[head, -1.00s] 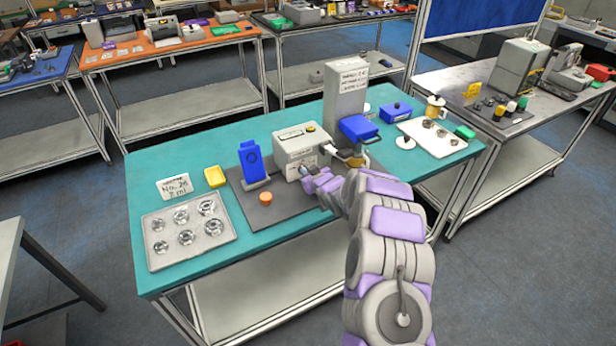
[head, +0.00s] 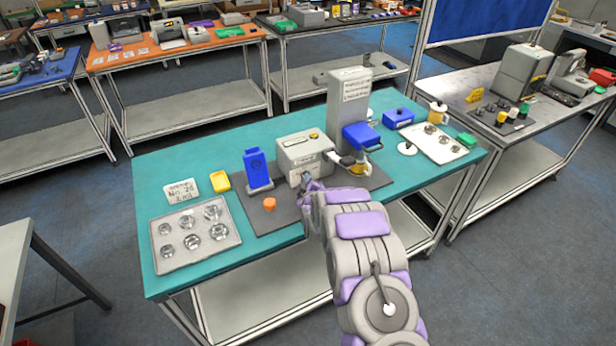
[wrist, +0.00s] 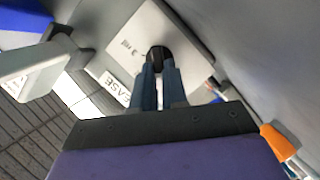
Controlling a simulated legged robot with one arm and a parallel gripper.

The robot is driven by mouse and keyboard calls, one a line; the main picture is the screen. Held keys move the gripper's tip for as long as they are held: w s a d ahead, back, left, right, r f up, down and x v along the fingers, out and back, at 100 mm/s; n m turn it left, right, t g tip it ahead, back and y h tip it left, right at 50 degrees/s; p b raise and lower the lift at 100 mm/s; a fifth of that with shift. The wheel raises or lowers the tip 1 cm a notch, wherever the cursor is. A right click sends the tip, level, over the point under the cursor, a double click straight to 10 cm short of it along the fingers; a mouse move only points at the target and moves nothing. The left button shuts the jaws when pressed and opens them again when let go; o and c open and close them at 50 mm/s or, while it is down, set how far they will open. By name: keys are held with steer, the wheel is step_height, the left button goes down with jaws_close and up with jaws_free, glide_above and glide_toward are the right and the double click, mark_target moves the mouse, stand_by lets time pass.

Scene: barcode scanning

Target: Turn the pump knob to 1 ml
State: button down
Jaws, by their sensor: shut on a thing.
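The pump (head: 305,152) is a grey box standing on the dark mat on the teal table in the head view. Its front face fills the middle of the wrist view as a pale panel (wrist: 140,55). A small dark round knob (wrist: 156,57) sits on that panel, beside a small "ml" marking. My gripper (wrist: 156,72) points straight at the panel, its two dark fingers shut on the knob. In the head view my gripper (head: 308,184) is at the pump's front, mostly hidden behind my arm. The fingers cover part of the knob, and its exact setting cannot be read.
A blue scanner-like device (head: 257,168) and an orange piece (head: 269,203) are left of the pump. A tall grey unit with a blue part (head: 361,136) stands to its right. A tray of metal parts (head: 194,234) lies at the left; the table's front edge is close to my arm.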

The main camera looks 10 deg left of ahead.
steer(key=shift+a+n+t+p, duration=0.25)
steer(key=shift+n+t+p, duration=0.1)
steer(key=shift+n, duration=0.15)
steer(key=c, duration=1.2)
jaws_free()
steer(key=shift+s+a+f, duration=0.1)
steer(key=shift+a, duration=0.1)
steer(key=shift+o, duration=0.2)
steer(key=shift+d, duration=0.1)
steer(key=shift+d, duration=0.1)
steer(key=shift+s+d, duration=0.25)
steer(key=shift+s, duration=0.25)
steer(key=p+v, duration=0.1)
steer(key=v, duration=1.5)
steer(key=shift+a, duration=0.25)
